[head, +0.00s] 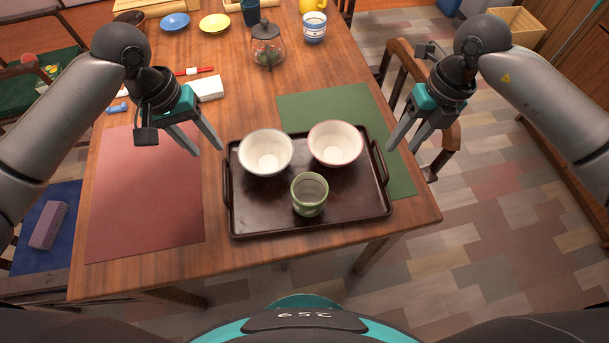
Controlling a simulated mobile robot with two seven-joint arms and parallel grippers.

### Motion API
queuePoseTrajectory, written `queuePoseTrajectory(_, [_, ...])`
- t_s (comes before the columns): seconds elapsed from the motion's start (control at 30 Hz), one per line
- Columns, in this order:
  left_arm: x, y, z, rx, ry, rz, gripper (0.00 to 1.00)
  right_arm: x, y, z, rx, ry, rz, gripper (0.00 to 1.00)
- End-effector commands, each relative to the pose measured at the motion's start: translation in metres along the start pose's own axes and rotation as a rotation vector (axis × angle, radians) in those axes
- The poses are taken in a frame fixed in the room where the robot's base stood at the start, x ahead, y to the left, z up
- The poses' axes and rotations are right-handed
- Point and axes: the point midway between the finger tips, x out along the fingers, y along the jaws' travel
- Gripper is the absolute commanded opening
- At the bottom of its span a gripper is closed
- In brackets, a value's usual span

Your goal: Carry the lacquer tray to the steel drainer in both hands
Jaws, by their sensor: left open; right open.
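The dark lacquer tray (262,216) lies on the wooden table near its front edge, partly over a green mat. It has a raised handle at its left and right ends. Two white bowls (266,153) (335,145) and a green cup (309,194) stand upright on it. My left gripper (208,149) is open and empty, just beyond the tray's left end. My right gripper (402,148) is open and empty, above and right of the tray's right handle. Neither visibly touches the tray. I see no steel drainer in this view.
A red mat (145,195) lies left of the tray, and the green mat (330,107) lies under it and behind. A glass jar (267,47), a striped cup (314,27) and plates stand further back. A wooden chair (408,75) is at the table's right side.

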Motion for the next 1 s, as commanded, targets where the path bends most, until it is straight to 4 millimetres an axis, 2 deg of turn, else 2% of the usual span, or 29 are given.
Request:
queuePoseTrajectory(0.1, [0.025, 0.0, 0.001, 0.0, -0.004, 0.0, 0.47, 0.025, 0.001, -0.001, 0.0, 0.005, 0.002, 0.47])
queuePoseTrajectory(0.3, [0.063, 0.0, 0.0, -0.001, -0.002, 0.001, 0.47, 0.063, 0.001, -0.001, 0.001, 0.004, 0.003, 0.47])
queuePoseTrajectory(0.5, [0.088, 0.0, 0.0, -0.001, 0.0, 0.001, 0.47, 0.089, 0.001, 0.0, 0.0, 0.002, 0.001, 0.47])
queuePoseTrajectory(0.7, [0.098, 0.0, 0.0, 0.001, 0.001, 0.001, 0.47, 0.098, 0.0, 0.0, 0.0, 0.0, 0.001, 0.47])
queuePoseTrajectory(0.97, [0.098, 0.0, 0.0, 0.001, 0.001, 0.001, 0.47, 0.098, 0.0, 0.0, 0.0, 0.0, 0.001, 0.47])
queuePoseTrajectory(1.0, [0.098, 0.0, 0.0, 0.001, 0.001, 0.001, 0.43, 0.098, 0.0, 0.0, 0.0, 0.0, 0.001, 0.43])
